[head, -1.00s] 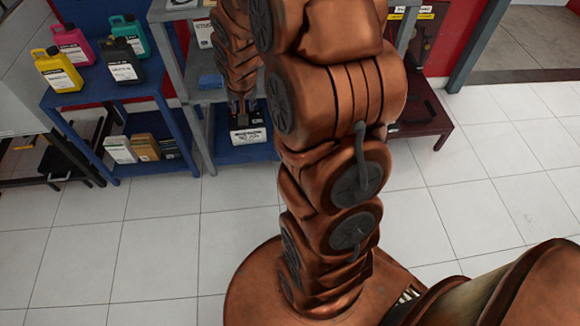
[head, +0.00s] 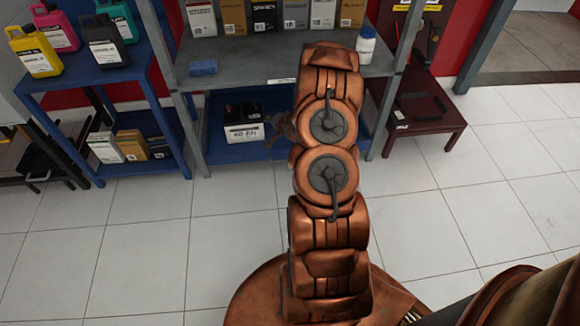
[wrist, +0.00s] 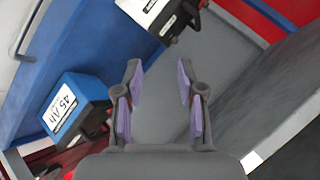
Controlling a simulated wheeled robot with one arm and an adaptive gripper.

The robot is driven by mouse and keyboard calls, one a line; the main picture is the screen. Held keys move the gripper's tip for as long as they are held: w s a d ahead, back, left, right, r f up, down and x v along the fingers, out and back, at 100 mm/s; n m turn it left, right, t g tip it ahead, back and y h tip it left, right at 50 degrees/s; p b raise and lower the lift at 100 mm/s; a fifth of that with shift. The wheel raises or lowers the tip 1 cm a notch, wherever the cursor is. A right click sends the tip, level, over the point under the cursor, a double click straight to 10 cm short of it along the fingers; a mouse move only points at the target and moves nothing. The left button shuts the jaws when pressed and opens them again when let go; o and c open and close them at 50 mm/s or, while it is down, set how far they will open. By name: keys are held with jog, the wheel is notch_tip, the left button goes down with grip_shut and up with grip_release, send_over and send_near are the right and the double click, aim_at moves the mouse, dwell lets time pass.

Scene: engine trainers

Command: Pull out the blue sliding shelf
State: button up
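The blue sliding shelf (head: 222,157) is the low blue level of the grey rack in the head view. A black and white battery (head: 243,132) stands on it. In the wrist view the blue shelf (wrist: 88,38) fills the upper left, tilted, with a metal bar handle (wrist: 27,32) at its edge. My gripper (wrist: 158,88) is open and empty in the wrist view, its purple-padded fingers apart over a grey surface, away from the handle. In the head view my arm hides most of the gripper and the shelf's right part.
In the wrist view a blue battery (wrist: 75,105) and a white battery (wrist: 158,15) lie close to the fingers. The grey shelf (head: 270,68) above holds boxes, a blue sponge (head: 203,67) and a white bottle (head: 366,44). A blue side table (head: 90,75) stands left. Tiled floor in front is clear.

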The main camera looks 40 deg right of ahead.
jog(key=s+d+f+m+t+b, duration=0.2)
jog(key=s+f+b, duration=0.15)
jog(key=f, duration=0.45)
jog(key=s+d+f+m+t+h+b, duration=0.1)
jog(key=s+f+m+b, duration=0.25)
jog(key=f, duration=0.45)
jog(key=s+d+f+m+t+b, duration=0.2)
jog(key=s+f+b, duration=0.15)
jog(key=f, duration=0.45)
jog(key=shift+b+x, duration=1.55)
jog(key=shift+x, duration=2.55)
jog(key=shift+a, duration=0.1)
grip_shut()
